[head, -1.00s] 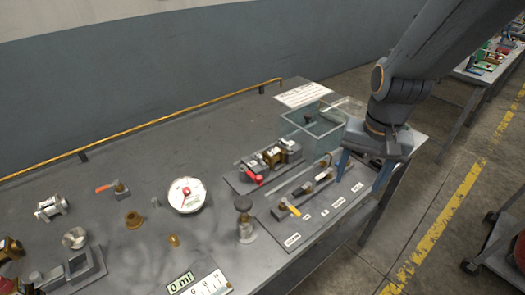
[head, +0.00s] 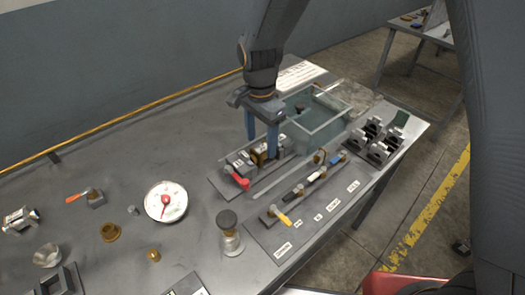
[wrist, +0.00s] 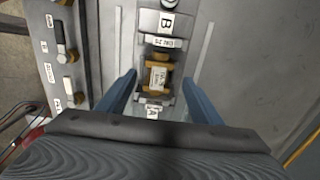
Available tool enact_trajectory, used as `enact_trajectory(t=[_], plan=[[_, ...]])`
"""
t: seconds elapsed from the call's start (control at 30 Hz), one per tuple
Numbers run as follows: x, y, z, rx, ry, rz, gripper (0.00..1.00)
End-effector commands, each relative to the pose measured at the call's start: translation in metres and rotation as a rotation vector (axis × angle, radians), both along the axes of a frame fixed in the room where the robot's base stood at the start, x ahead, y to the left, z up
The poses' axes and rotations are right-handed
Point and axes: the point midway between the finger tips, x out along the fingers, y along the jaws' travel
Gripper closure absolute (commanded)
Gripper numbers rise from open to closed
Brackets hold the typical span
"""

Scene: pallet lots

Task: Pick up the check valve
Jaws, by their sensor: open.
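A brass fitting with a white label, which looks like the check valve, sits in a grey fixture between blocks marked A and B; it shows in the wrist view (wrist: 158,76) and partly in the head view (head: 258,157). My gripper (head: 262,148) points down over this fixture with its blue fingers open. In the wrist view my gripper (wrist: 158,82) has one finger on each side of the fixture, apart from the brass fitting. Nothing is held. A finger hides part of the fitting in the head view.
A red-handled valve (head: 237,179) sits at the fixture's near end. A glass-walled box (head: 325,135) stands just behind and right. A board with labelled handles (head: 283,235) lies in front. A white dial gauge (head: 166,202) and loose fittings lie to the left.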

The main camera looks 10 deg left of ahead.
Motion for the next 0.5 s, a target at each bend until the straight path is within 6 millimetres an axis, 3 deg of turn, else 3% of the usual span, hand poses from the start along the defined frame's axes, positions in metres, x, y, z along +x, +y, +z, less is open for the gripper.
enact_trajectory(t=[0.23,0.5], plan=[[-0.002,-0.004,-0.029,-0.002,0.003,-0.001,0.41],[0.000,-0.005,-0.036,0.000,0.000,-0.004,0.41]])
